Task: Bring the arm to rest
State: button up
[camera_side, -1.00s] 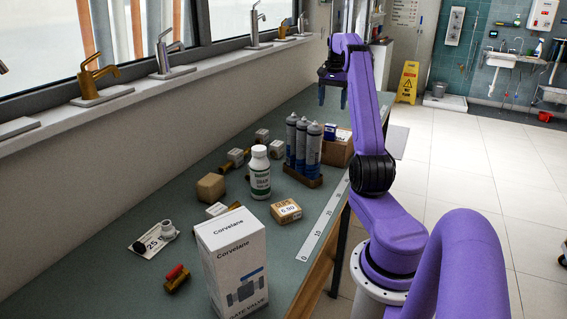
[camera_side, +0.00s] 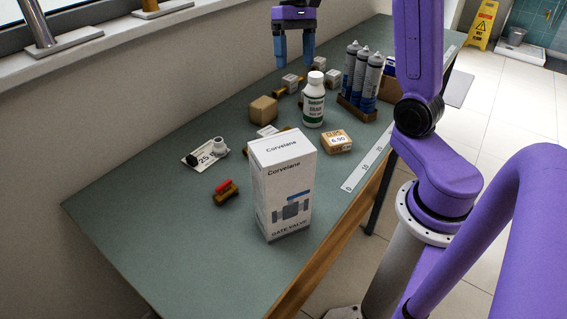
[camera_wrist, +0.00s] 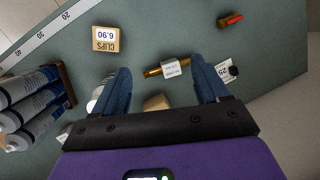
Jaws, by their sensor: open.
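My gripper (camera_side: 294,46) hangs in the air above the far part of the green bench (camera_side: 140,225) in the side view, fingers pointing down and spread apart. In the wrist view my gripper (camera_wrist: 158,88) shows two blue fingers with a wide gap between them. A brass fitting with a white tag (camera_wrist: 168,69) appears between the fingertips, down on the bench. Nothing is held.
The bench bears a white gate valve box (camera_side: 283,185), a white bottle (camera_side: 314,100), a clips box (camera_side: 335,141), a red-handled valve (camera_side: 225,192), a brown block (camera_side: 263,110) and upright cartridges (camera_side: 366,78) in a holder. The bench's near left is clear.

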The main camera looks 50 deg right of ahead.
jog(key=s+a+f+n+t, duration=0.1)
jog(key=s+a+n, duration=0.3)
jog(key=s, duration=0.4)
jog(key=s+a+f+n+h, duration=0.1)
jog(key=s+a+f+n, duration=0.3)
jog(key=s, duration=0.4)
jog(key=s+a+f+n+t+h, duration=0.1)
jog(key=s+a+f+n, duration=0.2)
jog(key=s+a+n, duration=0.3)
jog(key=s+n, duration=0.2)
jog(key=shift+s+f+t, duration=0.25)
jog(key=shift+s+t, duration=0.05)
